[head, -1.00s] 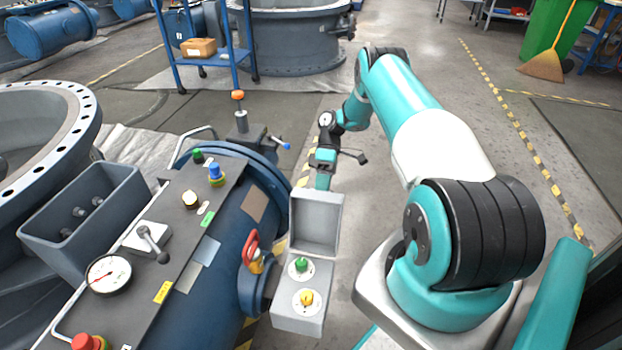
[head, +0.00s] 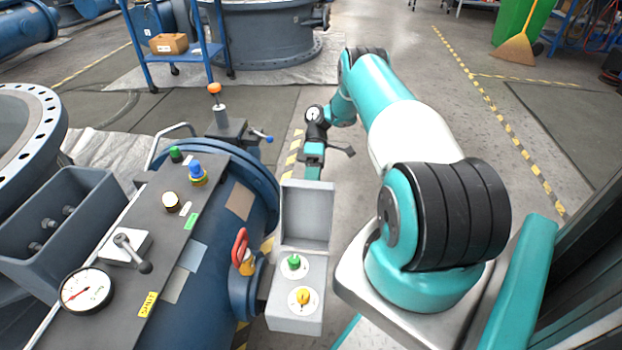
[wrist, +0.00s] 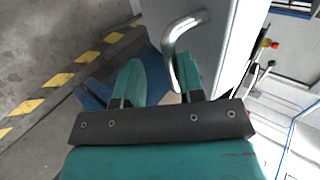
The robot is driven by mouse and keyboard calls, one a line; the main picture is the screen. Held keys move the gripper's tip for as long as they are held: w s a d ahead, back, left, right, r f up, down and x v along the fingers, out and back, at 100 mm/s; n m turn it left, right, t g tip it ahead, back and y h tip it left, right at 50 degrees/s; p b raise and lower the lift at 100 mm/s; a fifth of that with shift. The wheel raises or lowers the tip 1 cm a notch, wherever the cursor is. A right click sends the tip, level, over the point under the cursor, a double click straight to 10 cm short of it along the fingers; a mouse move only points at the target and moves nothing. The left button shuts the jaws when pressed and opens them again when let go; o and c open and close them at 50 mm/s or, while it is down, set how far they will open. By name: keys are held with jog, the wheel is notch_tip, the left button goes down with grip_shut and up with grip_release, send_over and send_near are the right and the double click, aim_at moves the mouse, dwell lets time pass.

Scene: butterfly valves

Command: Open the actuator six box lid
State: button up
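A small grey box (head: 295,318) with a green knob (head: 294,262) and a yellow knob (head: 303,297) sits on the right side of the blue valve body. Its lid (head: 307,215) stands raised at the far side, with its hollow inside facing me. No label naming it can be read. My gripper (head: 313,172) is just behind the lid's top edge, its tips partly hidden. In the wrist view my gripper (wrist: 160,62) has its fingers apart. A curved silver handle (wrist: 172,50) on a pale panel reaches between them, close to the right finger; contact is unclear.
Left of the box are a red-handled part (head: 240,248), a dial gauge (head: 86,290), a lever (head: 132,252) and several coloured buttons on the valve body (head: 260,200). A blue cart (head: 180,50) stands at the back.

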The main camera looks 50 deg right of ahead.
jog(key=shift+o, duration=0.6)
jog(key=shift+f, duration=0.15)
notch_tip(320, 180, up, 20)
jog(key=p, duration=1.3)
jog(key=shift+p, duration=0.3)
